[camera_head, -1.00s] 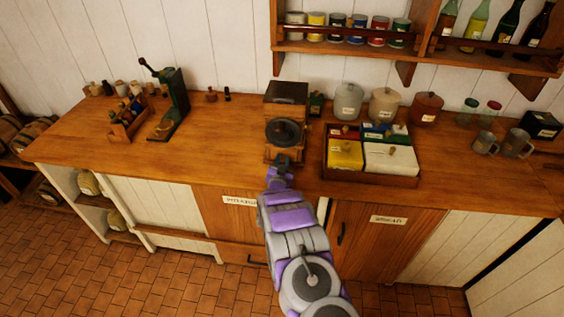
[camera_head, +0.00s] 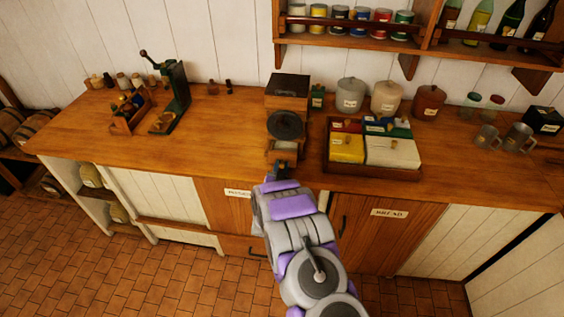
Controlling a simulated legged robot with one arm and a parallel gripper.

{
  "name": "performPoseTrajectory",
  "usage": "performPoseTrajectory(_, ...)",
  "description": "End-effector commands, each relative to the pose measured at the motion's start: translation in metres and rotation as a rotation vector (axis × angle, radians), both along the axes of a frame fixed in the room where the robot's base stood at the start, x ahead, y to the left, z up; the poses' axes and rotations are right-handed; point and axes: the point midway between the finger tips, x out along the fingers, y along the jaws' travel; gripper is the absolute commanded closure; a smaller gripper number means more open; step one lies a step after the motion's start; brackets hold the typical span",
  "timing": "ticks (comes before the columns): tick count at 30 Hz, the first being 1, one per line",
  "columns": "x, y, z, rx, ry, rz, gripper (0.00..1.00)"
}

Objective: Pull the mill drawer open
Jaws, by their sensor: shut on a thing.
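The mill (camera_head: 287,92) is a dark-topped wooden box with a round dark wheel on its front, standing on the wooden counter near the back wall. Its drawer (camera_head: 282,154) is low on the front, below the wheel. The drawer appears to stick out towards me, with a paler strip showing above its front. My gripper (camera_head: 280,167) is at the drawer front, shut on its handle. The handle itself is hidden by the jaws. My arm reaches up to it from the bottom of the view.
A crate (camera_head: 372,172) of coloured boxes stands close right of the mill, with lidded jars (camera_head: 350,95) behind it. A small green tin (camera_head: 317,97) is beside the mill. A green press (camera_head: 176,95) is farther left. Bare counter (camera_head: 225,130) lies between press and mill.

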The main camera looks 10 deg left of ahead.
Motion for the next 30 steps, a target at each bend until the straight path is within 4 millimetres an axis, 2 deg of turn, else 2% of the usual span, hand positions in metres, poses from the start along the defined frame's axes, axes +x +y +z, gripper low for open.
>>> performPoseTrajectory(11, -0.0045, 0.0012, 0.0008, -0.001, -0.002, 0.003, 1.00)
performPoseTrajectory(12, -0.0045, 0.0012, 0.0008, -0.001, -0.002, 0.003, 0.73)
performPoseTrajectory(20, -0.0043, 0.0005, 0.0009, -0.001, -0.001, 0.002, 0.48)
performPoseTrajectory(30, -0.0087, 0.0004, 0.0007, -0.001, 0.001, 0.001, 0.48)
